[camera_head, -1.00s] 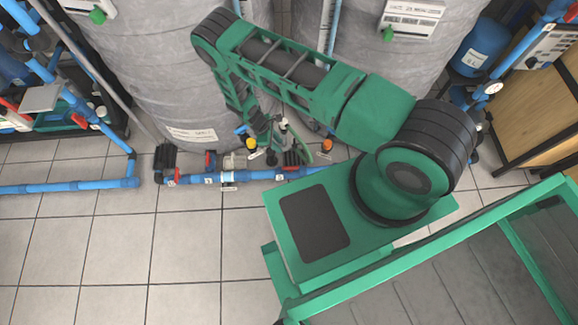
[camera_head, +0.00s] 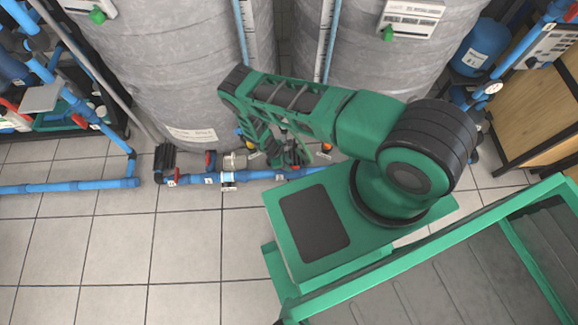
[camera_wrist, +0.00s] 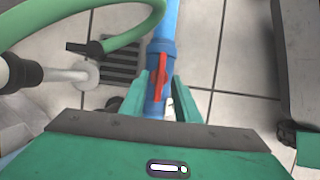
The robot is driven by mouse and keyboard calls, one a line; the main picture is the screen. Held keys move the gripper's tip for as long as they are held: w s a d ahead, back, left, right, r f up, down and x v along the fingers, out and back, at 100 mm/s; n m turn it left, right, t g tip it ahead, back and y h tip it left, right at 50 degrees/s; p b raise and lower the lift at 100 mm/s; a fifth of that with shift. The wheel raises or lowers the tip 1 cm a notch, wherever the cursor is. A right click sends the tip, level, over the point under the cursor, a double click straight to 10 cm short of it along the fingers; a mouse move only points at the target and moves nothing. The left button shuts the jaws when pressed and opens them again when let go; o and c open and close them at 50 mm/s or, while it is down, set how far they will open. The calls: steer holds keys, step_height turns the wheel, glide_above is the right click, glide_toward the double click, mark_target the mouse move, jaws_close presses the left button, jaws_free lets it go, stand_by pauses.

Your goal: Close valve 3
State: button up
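A valve with a red handle (camera_wrist: 159,82) sits on a blue pipe (camera_wrist: 164,40) in the wrist view. The handle appears to lie along the pipe. I cannot read a number on it. My gripper (camera_wrist: 161,77) is open, with one green finger on each side of the handle. Small gaps seem to show between fingers and handle; contact is hard to judge. In the head view my gripper (camera_head: 290,160) is low over the pipe by the tanks, and my arm hides the valve there.
A green hose (camera_wrist: 125,35) and a pale pipe fitting (camera_wrist: 80,74) are close to the left of my gripper. A floor drain grate (camera_wrist: 120,62) lies below. Grey tanks (camera_head: 175,75) stand behind the floor pipe (camera_head: 255,176). Tiled floor in front is free.

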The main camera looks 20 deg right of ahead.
steer(key=shift+x, duration=0.85)
jaws_close()
